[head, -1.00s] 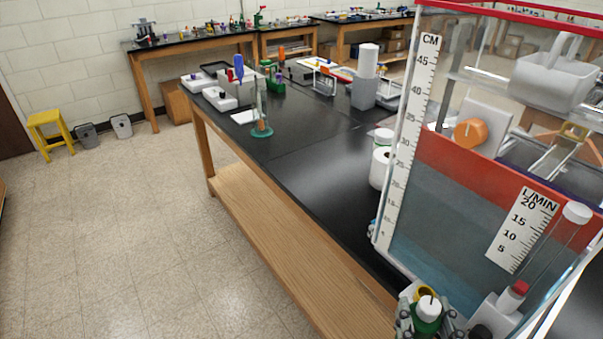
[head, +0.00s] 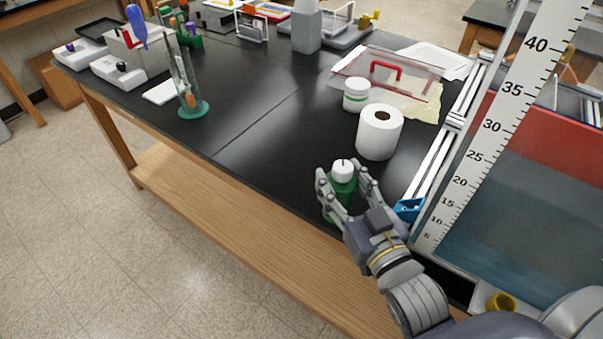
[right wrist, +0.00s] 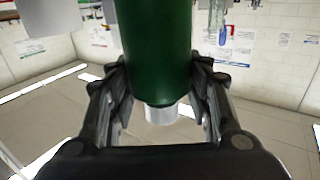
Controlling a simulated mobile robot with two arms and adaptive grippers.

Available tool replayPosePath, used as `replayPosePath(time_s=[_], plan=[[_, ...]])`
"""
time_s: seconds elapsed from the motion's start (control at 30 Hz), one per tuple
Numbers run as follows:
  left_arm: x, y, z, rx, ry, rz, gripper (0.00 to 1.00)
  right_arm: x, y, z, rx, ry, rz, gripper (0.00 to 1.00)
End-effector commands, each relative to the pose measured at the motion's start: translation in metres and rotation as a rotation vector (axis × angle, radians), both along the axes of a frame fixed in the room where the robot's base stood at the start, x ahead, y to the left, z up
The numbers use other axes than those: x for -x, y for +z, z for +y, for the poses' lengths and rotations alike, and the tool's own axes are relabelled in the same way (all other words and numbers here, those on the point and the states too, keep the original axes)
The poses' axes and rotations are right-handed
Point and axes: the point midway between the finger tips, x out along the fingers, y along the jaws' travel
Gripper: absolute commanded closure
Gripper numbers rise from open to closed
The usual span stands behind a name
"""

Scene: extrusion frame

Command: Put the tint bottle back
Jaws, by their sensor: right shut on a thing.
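The tint bottle (head: 339,192) is green with a white cap and stands upright in my right gripper (head: 342,174). The gripper's fingers are shut around its sides. It is by the black bench's (head: 265,165) near edge, left of the clear tank; I cannot tell whether its base touches the bench. In the right wrist view the green bottle (right wrist: 157,50) fills the space between the fingers (right wrist: 158,105), with a white part at its lower end. My left gripper is not in view.
A white paper roll (head: 380,132) and a white jar (head: 356,95) stand just behind the bottle. The tank with its centimetre scale (head: 500,120) is on the right, with a blue clip (head: 408,208) near it. A glass cylinder (head: 186,85) stands left. The bench's middle is clear.

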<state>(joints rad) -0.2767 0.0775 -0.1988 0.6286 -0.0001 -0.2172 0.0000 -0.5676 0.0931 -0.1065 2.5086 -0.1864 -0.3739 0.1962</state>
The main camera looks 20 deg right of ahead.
Motion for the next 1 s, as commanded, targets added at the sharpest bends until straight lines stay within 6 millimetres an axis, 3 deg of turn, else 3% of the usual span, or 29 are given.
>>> replayPosePath(time_s=[0.37, 0.47, 0.63, 0.8, 1.0], plan=[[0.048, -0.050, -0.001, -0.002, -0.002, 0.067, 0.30, -0.042, -0.008, 0.005, -0.001, 0.000, -0.009, 0.82], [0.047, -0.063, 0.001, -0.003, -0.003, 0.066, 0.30, -0.052, -0.009, 0.007, 0.000, 0.001, -0.009, 0.82], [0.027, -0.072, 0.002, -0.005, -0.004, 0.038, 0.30, -0.077, -0.009, 0.010, -0.001, 0.001, -0.007, 0.82], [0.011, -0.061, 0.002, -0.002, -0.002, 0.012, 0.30, -0.117, -0.008, 0.015, 0.000, 0.000, -0.001, 0.82], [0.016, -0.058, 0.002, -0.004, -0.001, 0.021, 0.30, -0.149, -0.012, 0.019, -0.001, 0.000, -0.001, 0.82]])
